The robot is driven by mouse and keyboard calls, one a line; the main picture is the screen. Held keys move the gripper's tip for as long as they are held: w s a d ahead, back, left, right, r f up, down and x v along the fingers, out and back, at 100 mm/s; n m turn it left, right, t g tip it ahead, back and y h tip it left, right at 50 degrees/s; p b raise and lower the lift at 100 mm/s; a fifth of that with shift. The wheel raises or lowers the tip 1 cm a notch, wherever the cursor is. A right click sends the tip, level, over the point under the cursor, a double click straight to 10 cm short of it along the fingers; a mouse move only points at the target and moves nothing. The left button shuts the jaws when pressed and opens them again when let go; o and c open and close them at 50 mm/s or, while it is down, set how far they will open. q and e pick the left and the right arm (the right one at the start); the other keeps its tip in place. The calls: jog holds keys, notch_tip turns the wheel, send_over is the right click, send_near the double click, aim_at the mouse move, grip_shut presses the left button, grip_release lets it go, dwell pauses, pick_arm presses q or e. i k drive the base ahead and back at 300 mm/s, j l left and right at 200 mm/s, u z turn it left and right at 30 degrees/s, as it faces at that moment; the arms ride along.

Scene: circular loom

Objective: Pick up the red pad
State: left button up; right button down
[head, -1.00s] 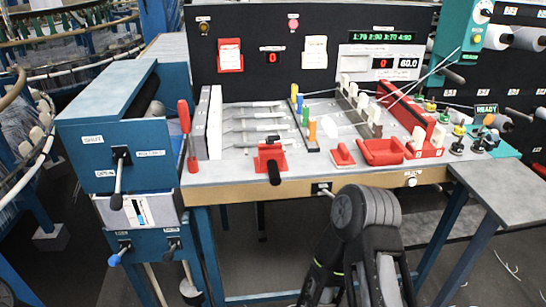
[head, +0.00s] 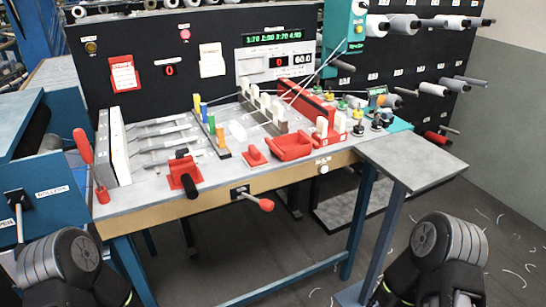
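A small red pad-like piece (head: 253,152) with a raised ridge lies on the grey bench top (head: 222,172), near its front edge. It sits just left of a shallow red tray (head: 292,146) and right of a red clamp with a black handle (head: 184,172). Nothing of mine touches it. Only rounded grey and black links of my two arms show, at the lower left and lower right corners. Both grippers are outside the view.
A red upright lever (head: 84,147) and a white panel stand at the bench's left. Coloured pegs (head: 209,124) and a red rack (head: 308,106) rise behind the piece. A red-knobbed rod (head: 265,204) juts from the front edge. A grey side table (head: 410,160) adjoins at right.

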aim_at(254, 159)
jog(key=i+j, duration=0.6)
jog(key=j, duration=0.2)
jog(key=z, duration=1.4)
